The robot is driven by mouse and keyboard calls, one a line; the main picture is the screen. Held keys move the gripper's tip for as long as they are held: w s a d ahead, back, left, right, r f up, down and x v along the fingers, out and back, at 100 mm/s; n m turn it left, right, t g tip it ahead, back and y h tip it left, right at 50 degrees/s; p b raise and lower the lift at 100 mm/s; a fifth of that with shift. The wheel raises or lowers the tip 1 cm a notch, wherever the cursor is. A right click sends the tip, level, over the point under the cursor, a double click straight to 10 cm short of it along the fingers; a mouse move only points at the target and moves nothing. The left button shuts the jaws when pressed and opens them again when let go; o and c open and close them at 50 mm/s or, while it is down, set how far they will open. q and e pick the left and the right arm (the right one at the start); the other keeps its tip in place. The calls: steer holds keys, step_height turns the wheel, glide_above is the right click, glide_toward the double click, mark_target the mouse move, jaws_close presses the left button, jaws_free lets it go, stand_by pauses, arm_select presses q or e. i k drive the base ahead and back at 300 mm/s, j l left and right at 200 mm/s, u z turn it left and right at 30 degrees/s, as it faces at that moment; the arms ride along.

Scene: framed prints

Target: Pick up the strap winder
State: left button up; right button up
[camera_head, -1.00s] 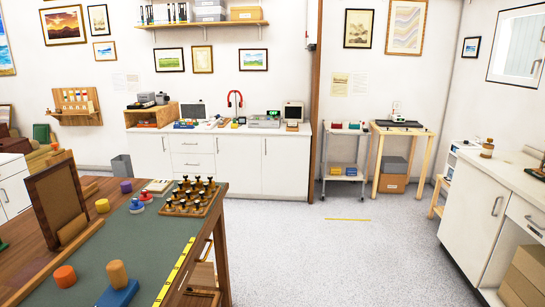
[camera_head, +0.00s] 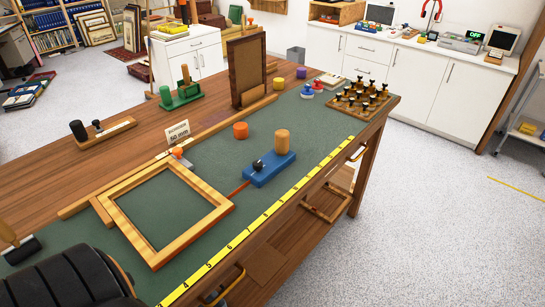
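A blue block with an upright wooden cylinder and a black knob, which looks like the strap winder (camera_head: 268,170), sits on the green mat of the workbench (camera_head: 215,125). A thin red strip runs from its left end to the corner of an empty wooden frame (camera_head: 160,258) lying flat on the mat. An orange-handled tool (camera_head: 178,153) rests by the frame's far corner. Neither of my grippers shows in the head view.
A rack of dark-topped pegs (camera_head: 358,98) is at the far right end. A yellow ruler (camera_head: 262,228) runs along the front edge. Mat around the block is mostly clear.

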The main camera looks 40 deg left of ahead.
mark_target(277, 159)
steer(key=u, duration=1.75)
steer(key=i+l+u, duration=0.15)
steer(key=l+u, duration=0.3)
steer(key=l, duration=0.15)
steer(key=l+u, duration=0.5)
steer(key=l, duration=0.15)
steer(key=l+u, duration=0.15)
steer(key=l, duration=1.4)
steer(key=k, duration=0.05)
